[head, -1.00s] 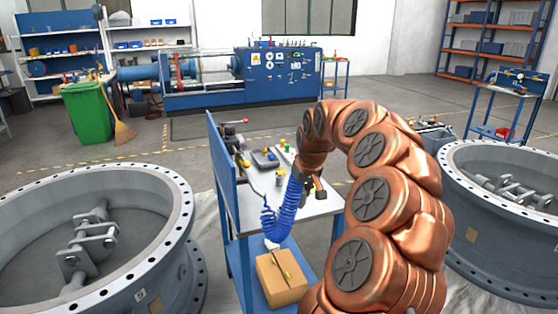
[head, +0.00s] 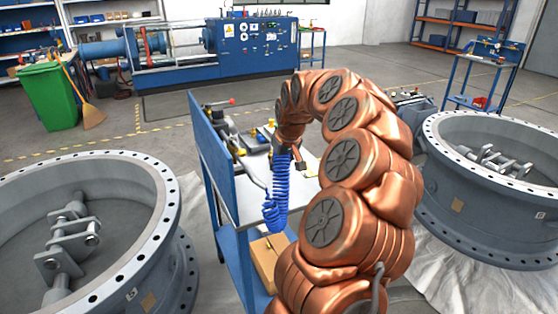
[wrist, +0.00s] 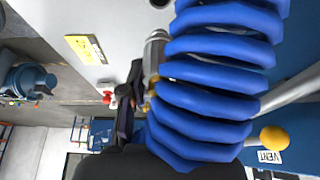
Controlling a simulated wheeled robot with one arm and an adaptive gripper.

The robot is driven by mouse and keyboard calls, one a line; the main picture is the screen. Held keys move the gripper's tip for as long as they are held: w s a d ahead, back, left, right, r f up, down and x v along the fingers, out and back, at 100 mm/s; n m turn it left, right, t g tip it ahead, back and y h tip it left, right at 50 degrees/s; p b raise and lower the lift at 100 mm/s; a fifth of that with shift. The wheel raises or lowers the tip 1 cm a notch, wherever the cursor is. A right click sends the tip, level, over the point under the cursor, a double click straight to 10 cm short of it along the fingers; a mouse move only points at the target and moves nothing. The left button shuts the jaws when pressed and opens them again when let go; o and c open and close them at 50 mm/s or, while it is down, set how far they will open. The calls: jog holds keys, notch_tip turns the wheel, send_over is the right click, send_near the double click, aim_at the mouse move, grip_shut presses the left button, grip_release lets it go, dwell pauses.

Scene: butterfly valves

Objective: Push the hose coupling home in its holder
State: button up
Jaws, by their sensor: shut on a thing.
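The blue coiled hose (head: 281,185) hangs from my gripper (head: 284,150) above the small workbench. In the wrist view the hose (wrist: 212,90) fills the middle right and hides part of the jaws. A silver metal fitting with brass at its lower end, which looks like the hose coupling (wrist: 155,55), sits between the hose and a dark finger of my gripper (wrist: 142,98). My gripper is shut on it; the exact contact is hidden. I cannot make out the holder, or whether the coupling touches it.
The workbench has a blue side panel (head: 211,150) at its left and small items on top. A cardboard box (head: 266,262) sits on its lower shelf. Large valve rings stand left (head: 150,235) and right (head: 440,185). A yellow label (wrist: 86,48) lies on the grey surface.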

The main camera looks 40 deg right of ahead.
aim_at(281, 178)
jog(key=shift+f+b, duration=0.45)
jog(key=shift+f, duration=1.35)
jog(key=shift+f+b, duration=0.75)
jog(key=shift+f, duration=0.2)
jog(key=shift+f+b, duration=0.2)
jog(key=shift+b, duration=0.75)
jog(key=shift+f+b, duration=1.1)
dwell(1.8)
jog(key=o, duration=1.2)
jog(key=shift+c, duration=0.2)
jog(key=shift+o, duration=0.2)
jog(key=o, duration=0.4)
